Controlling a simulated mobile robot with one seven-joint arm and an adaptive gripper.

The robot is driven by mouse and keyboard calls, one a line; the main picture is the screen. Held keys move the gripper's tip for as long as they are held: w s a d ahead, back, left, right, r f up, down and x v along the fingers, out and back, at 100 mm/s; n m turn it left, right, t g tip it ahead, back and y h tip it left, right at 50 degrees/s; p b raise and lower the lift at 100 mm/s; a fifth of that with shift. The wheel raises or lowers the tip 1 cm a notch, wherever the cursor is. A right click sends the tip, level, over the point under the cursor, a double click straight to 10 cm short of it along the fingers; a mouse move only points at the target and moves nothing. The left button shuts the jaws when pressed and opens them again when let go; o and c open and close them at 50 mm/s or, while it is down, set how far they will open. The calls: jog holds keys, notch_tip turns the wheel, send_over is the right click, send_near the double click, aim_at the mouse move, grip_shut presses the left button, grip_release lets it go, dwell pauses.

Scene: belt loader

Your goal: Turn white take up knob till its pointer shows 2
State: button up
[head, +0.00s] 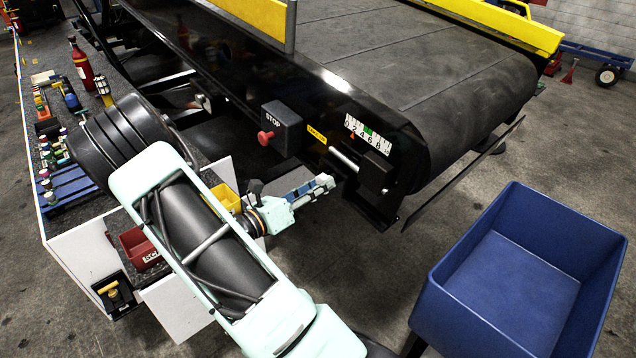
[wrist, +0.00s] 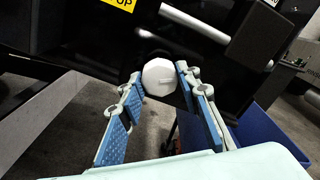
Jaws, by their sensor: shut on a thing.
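The white take up knob (wrist: 160,77) is on the dark side of the belt loader and sits between my two fingertips in the wrist view. My gripper (wrist: 160,84) is shut on it, with one blue-padded finger on each side. In the head view my gripper (head: 326,183) reaches to the loader's lower side, and I cannot make out the knob there.
A STOP box (head: 283,127) with a red button is left of the scale. A silver rod and black block (head: 376,172) stick out below the scale. A blue bin (head: 515,285) stands at the right. A bench with bottles and small parts is at the left.

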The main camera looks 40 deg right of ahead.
dwell(0.3)
jog(key=o, duration=1.2)
jog(key=shift+c, duration=0.2)
jog(key=s+a, duration=0.1)
jog(key=a, duration=1.1)
